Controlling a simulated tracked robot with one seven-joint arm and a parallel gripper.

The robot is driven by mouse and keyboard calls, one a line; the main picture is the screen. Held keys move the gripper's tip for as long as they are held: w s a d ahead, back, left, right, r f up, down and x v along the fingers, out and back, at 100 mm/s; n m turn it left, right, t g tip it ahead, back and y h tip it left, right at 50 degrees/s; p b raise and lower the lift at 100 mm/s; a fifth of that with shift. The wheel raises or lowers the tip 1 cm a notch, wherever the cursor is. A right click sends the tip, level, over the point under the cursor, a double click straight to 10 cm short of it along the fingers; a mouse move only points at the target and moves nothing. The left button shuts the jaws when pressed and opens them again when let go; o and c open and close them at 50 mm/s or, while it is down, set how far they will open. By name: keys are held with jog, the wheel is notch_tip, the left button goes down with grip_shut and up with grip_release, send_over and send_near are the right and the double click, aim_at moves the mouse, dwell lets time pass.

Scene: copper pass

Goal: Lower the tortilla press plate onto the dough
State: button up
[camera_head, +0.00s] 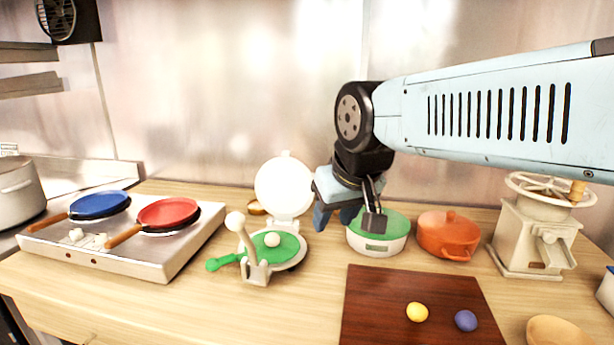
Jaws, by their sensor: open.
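The tortilla press stands on the wooden counter left of centre. Its round white upper plate (283,186) is raised, close to upright. A pale dough ball (272,239) sits on the green round surface (287,250) over the press's lower plate. A green handle (222,263) sticks out to the left from it. The press's lever with a pale knob (235,221) stands up at the front left. My gripper (346,222) is open and empty, pointing down to the right of the raised plate, apart from it. It partly covers the green-topped scale behind it.
A green-topped white scale (392,241) and an orange lidded pot (448,234) stand right of the press. A grinder (537,232) is farther right. A dark board (377,310) with yellow and blue balls lies in front. A two-pan hotplate (167,262) is at left.

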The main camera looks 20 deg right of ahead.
jog(key=shift+w, duration=0.1)
jog(key=o, duration=0.3)
jog(key=shift+w, duration=0.15)
jog(key=w+d+f+m+g+y, duration=0.2)
jog(key=w+d+f+y, duration=0.15)
jog(key=w, duration=0.55)
jog(key=w+d+f+m+g+y, duration=0.25)
jog(key=w+y, duration=0.25)
jog(key=w, duration=0.4)
jog(key=w+d+f+m+t+y, duration=0.25)
jog(key=w+d+t, duration=0.2)
jog(key=d, duration=0.55)
jog(key=w+d+f+m+t+y, duration=0.1)
jog(key=w+d+m+t+y, duration=0.3)
jog(key=d, duration=0.6)
jog(key=shift+n, duration=0.7)
jog(key=x, duration=0.9)
jog(key=w+x, duration=0.1)
jog(key=x, duration=0.4)
jog(key=shift+d+r, duration=0.35)
jog(key=shift+d, duration=0.05)
